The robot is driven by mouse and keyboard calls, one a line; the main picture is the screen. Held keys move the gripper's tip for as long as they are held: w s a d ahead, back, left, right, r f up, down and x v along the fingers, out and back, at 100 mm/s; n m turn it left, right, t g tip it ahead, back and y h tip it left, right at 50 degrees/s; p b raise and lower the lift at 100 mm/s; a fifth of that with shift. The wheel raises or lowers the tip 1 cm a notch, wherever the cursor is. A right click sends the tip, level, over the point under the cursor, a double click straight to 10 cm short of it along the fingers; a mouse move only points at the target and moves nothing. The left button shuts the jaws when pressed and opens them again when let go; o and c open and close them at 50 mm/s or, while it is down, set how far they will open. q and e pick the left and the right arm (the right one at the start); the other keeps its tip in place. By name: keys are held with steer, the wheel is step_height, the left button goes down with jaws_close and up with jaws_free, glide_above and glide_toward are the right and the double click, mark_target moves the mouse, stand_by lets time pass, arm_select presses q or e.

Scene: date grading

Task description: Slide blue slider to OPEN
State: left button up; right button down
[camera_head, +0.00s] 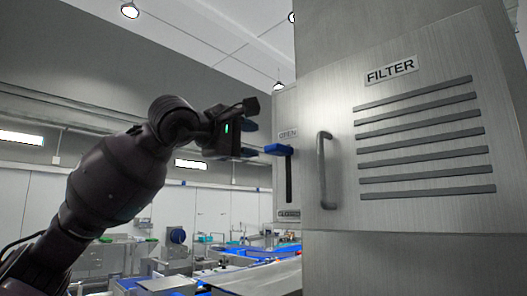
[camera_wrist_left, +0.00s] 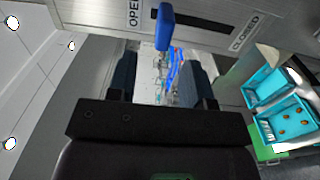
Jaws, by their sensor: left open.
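The blue slider (camera_head: 278,149) sticks out from a dark vertical slot (camera_head: 289,182) in a metal panel. It sits near the slot's upper end, just below the OPEN label (camera_head: 288,134). The CLOSED label (camera_head: 288,213) is at the bottom. In the left wrist view the blue slider (camera_wrist_left: 164,27) is also at the OPEN (camera_wrist_left: 134,12) end, away from CLOSED (camera_wrist_left: 244,38). My left gripper (camera_head: 250,139) is open and empty, left of the slider. In its wrist view the slider lies beyond the fingertips (camera_wrist_left: 160,62), seemingly apart from them. My right gripper is not in view.
A large metal cabinet with a FILTER label (camera_head: 391,70) and a vertical handle (camera_head: 325,170) stands right of the slot. Worktables with blue surfaces (camera_head: 250,252) are below and behind. A turquoise tray (camera_wrist_left: 270,84) shows at the right of the left wrist view.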

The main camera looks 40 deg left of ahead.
arm_select(q)
steer(key=shift+s+a, duration=0.1)
steer(key=shift+s, duration=1.15)
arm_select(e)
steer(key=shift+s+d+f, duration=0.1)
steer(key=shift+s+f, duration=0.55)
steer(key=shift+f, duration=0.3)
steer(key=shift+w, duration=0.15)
